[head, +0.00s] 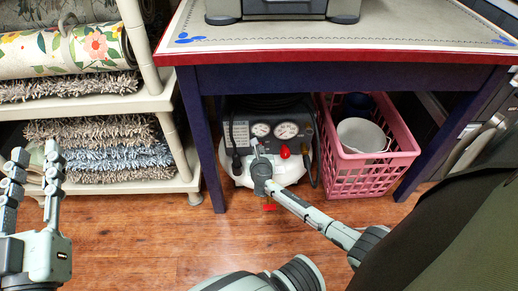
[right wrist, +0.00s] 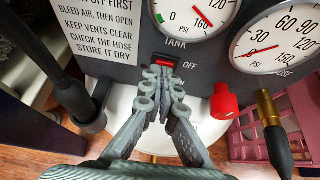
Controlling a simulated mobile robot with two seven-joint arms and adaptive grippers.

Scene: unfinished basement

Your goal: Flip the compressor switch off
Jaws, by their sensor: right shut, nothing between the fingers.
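The compressor (head: 240,132) stands on the floor under the table, with a dark front panel, two gauges and a white tank. In the right wrist view its panel (right wrist: 112,72) carries a small red switch (right wrist: 165,62) below the word TANK, with OFF printed to its right. My right gripper (right wrist: 160,73) is shut and empty, its fingertips right at the switch and hiding part of it. I cannot tell whether they touch, or the switch's position. In the head view the right gripper (head: 255,146) reaches in front of the panel. My left gripper (head: 36,153) is open and empty at far left.
A red knob (right wrist: 224,102) and a brass fitting with a black hose (right wrist: 272,125) are right of the switch. A pink basket (head: 370,175) stands right of the compressor. The blue table (head: 340,78) is overhead; a shelf of rugs (head: 150,102) is at left.

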